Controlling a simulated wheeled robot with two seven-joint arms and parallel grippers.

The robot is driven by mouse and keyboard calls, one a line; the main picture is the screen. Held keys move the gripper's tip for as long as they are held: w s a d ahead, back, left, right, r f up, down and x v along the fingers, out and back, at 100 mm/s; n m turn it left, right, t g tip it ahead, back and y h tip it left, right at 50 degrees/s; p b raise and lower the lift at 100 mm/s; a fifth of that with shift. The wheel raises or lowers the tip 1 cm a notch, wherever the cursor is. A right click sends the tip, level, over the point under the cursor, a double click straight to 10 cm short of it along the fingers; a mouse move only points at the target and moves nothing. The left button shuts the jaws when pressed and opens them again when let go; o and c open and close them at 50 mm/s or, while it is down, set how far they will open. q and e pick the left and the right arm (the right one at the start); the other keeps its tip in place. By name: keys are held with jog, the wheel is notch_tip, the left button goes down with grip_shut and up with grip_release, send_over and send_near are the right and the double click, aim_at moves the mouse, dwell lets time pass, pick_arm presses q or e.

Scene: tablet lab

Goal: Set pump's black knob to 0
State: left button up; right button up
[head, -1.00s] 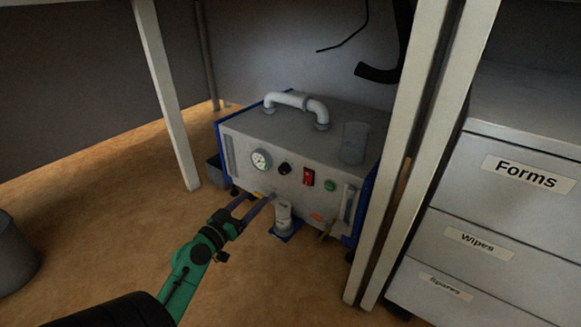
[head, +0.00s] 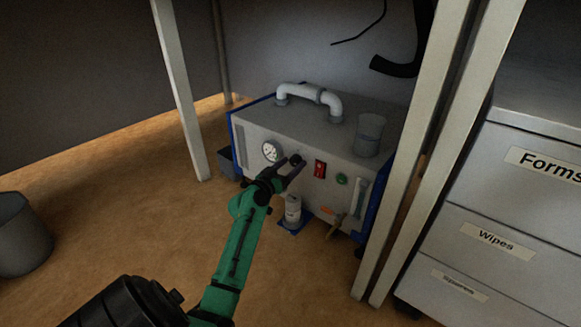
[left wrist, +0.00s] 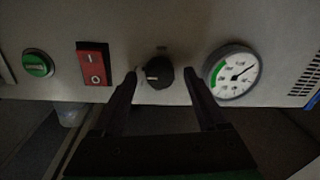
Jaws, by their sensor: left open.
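The pump (head: 335,118) is a grey box with blue edges on the floor under the bench. Its black knob (head: 296,159) sits on the front panel between the round gauge (head: 272,151) and the red switch (head: 320,169). In the left wrist view the black knob (left wrist: 159,72) shows a pale pointer mark towards the left; I cannot read scale numbers around it. My left gripper (head: 289,169) is at the panel. In the wrist view its two open fingers (left wrist: 160,80) stand on either side of the knob, with gaps. My right gripper is not in view.
A green button (head: 342,180) and a brass tap (head: 336,228) are to the right on the panel. A small bottle (head: 293,210) stands in front. Bench legs (head: 182,90) flank the pump; a drawer cabinet (head: 490,210) is at the right.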

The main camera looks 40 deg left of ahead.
pick_arm(q)
jog(key=shift+c, duration=0.3)
grip_shut()
